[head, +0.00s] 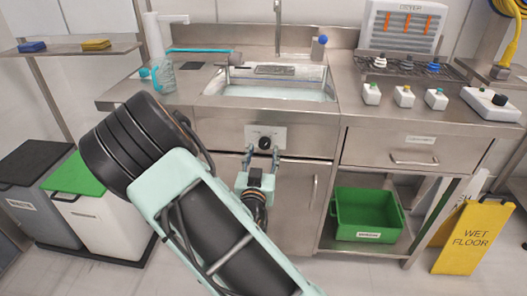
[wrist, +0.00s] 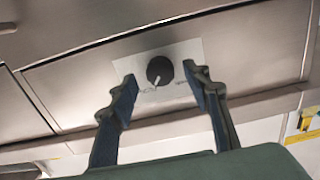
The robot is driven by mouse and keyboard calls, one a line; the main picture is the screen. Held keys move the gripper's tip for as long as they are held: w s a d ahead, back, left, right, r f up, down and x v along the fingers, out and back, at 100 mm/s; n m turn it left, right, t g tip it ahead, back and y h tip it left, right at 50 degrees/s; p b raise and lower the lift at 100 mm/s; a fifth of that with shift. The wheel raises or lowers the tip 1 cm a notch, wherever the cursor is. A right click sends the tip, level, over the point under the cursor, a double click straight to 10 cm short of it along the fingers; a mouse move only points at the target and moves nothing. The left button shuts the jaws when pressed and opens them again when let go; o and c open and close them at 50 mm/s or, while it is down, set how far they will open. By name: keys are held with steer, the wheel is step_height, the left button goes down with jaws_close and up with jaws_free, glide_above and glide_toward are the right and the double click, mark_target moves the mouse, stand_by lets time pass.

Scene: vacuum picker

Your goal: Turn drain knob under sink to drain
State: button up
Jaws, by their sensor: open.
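The drain knob (head: 265,143) is a round black knob with a white pointer line on a light plate, set on the steel panel under the sink (head: 275,92). In the wrist view the knob (wrist: 160,71) sits between and beyond the fingertips, with its pointer aimed down and to the left. Small marks flank it on the plate (wrist: 180,55), too small to read. My gripper (head: 262,157) is in front of the panel just below the knob. In the wrist view my gripper (wrist: 160,85) is open, one finger to each side of the knob, apparently not touching it.
The sink holds water. A drawer (head: 395,155) is to the right, above a green bin (head: 368,214) on a low shelf. A yellow wet floor sign (head: 471,236) stands at the right. Lidded bins (head: 95,222) stand at the left. A bottle (head: 164,76) is on the counter.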

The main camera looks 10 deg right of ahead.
steer(key=shift+x, duration=1)
steer(key=shift+c, duration=0.2)
steer(key=c, duration=1.1)
